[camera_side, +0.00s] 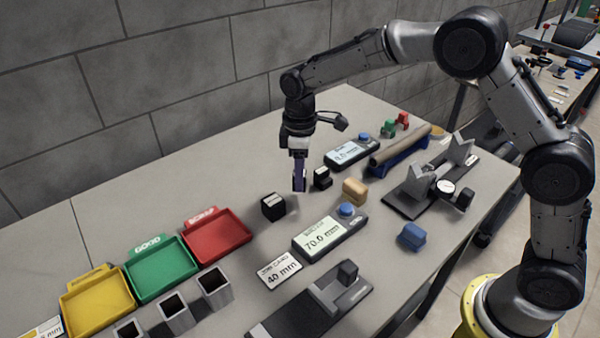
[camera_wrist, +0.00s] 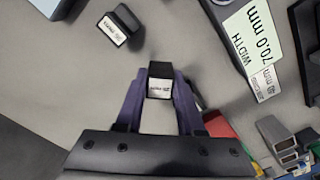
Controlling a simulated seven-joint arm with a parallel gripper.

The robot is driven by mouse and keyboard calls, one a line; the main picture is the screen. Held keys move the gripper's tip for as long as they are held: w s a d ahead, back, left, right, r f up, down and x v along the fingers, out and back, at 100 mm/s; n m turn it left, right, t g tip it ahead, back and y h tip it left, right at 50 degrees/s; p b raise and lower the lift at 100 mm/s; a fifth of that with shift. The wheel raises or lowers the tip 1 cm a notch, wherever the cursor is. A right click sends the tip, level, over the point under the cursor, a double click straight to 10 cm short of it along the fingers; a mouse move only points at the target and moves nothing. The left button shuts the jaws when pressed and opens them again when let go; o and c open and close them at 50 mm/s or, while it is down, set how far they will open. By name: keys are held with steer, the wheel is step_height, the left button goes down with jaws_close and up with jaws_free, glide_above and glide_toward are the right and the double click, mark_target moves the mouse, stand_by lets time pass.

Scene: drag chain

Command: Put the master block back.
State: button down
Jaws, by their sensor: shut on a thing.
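My gripper (camera_side: 299,187) points down above the table, with its purple fingers shut on a small black block with a white label. The block (camera_wrist: 159,83) shows between the fingertips in the wrist view; its label is too small to read surely. The fingers mostly hide it in the side view. A similar labelled black block (camera_side: 321,178) stands on the table to the right of the fingers; it also shows at the upper left of the wrist view (camera_wrist: 118,27). A larger black block (camera_side: 272,206) stands to the left, apart from the fingers. I cannot tell which is the master block.
A display reading 70.0 mm (camera_side: 328,237) and a 40 mm job card (camera_side: 279,274) lie in front. A second display (camera_side: 350,153) is behind. Red (camera_side: 218,236), green (camera_side: 160,271) and yellow (camera_side: 98,303) trays stand left. A tan block (camera_side: 354,191) is at right.

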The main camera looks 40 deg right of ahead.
steer(key=shift+f, duration=1.8)
stand_by(0.7)
steer(key=shift+c, duration=2.2)
jaws_free()
step_height(320, 180, up, 14)
steer(key=shift+f, duration=0.1)
